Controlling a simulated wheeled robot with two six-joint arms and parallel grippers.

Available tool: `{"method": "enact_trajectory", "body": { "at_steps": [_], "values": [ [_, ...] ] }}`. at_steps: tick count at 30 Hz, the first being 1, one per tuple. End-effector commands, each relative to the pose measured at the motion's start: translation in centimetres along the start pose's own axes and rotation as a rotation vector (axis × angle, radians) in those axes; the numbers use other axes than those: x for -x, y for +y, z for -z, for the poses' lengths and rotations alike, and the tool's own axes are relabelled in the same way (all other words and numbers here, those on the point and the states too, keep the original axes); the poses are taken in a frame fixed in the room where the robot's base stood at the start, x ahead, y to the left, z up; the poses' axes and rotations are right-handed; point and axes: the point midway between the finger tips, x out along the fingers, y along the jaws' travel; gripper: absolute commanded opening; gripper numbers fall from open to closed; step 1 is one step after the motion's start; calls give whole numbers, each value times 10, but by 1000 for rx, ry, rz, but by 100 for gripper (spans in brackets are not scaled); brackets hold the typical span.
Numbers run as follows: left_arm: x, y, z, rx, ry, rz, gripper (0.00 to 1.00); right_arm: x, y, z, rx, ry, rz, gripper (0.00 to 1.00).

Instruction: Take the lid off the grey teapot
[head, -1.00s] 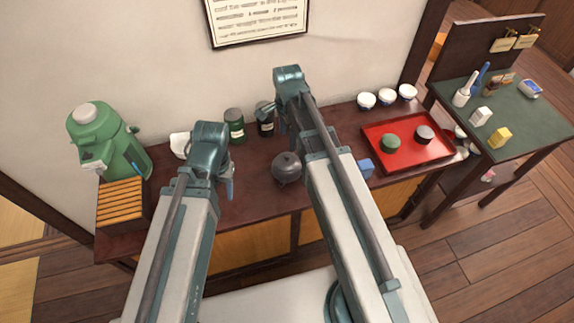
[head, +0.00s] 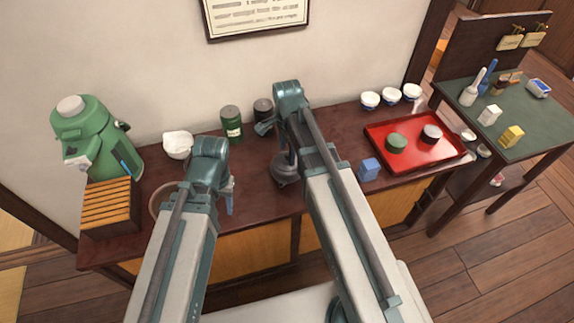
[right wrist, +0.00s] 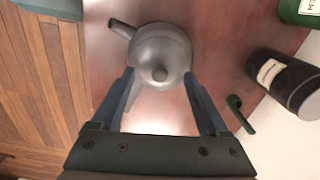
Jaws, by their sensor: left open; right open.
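The grey teapot (head: 285,174) stands on the dark wooden counter, partly hidden by my right arm in the head view. In the right wrist view the teapot (right wrist: 172,45) shows from above, with its round lid and small knob (right wrist: 160,74) in place and its spout to the upper left. My right gripper (right wrist: 158,76) is open, its two fingertips on either side of the knob in the picture. I cannot tell whether they touch the lid. My left gripper (head: 230,196) is open and apart from the teapot, over the counter to its left.
A green canister (head: 231,124) and a dark canister (head: 263,112) stand behind the teapot. A blue block (head: 369,169) and a red tray (head: 431,157) lie to the right. A green air pot (head: 92,140) and slatted wooden box (head: 108,207) stand at left.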

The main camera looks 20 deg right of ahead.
Motion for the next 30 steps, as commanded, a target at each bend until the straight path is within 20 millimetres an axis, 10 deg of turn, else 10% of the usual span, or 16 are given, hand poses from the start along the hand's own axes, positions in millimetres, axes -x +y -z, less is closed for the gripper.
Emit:
{"method": "enact_trajectory", "body": {
  "at_steps": [11,24,30],
  "values": [
    [-15,2,1,0,0,0,50,-15,0,0,0,1,1,78],
    [-15,2,1,0,0,0,50,-15,0,0,0,0,0,2],
    [-16,2,1,0,0,0,50,-16,0,0,0,0,0,0]
  ]
}}
